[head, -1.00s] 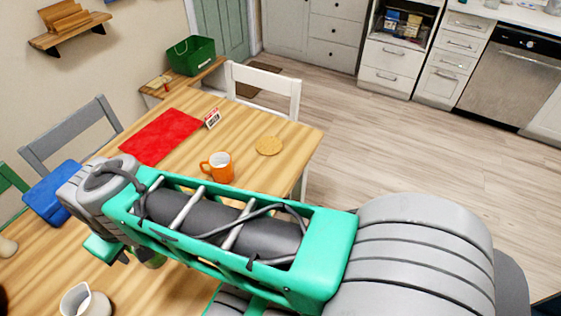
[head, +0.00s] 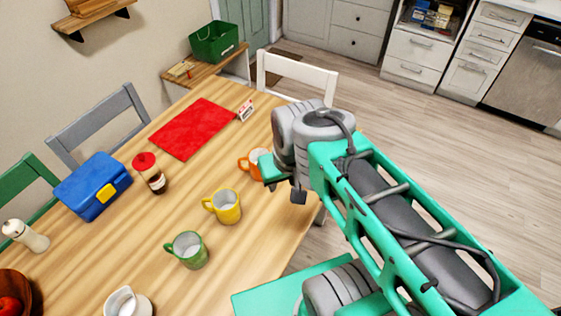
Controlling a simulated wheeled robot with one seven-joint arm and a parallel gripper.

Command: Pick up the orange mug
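The orange mug (head: 252,163) stands upright on the wooden table, near its right edge, with its handle to the left. Its right part is hidden behind my gripper (head: 284,188). The gripper hangs at the end of my arm, just right of the mug and nearer to the camera. I cannot tell from this view whether they touch.
A yellow mug (head: 228,207), a green mug (head: 190,251) and a white pitcher (head: 127,303) stand nearer. A small card sign (head: 246,110) stands behind the orange mug.

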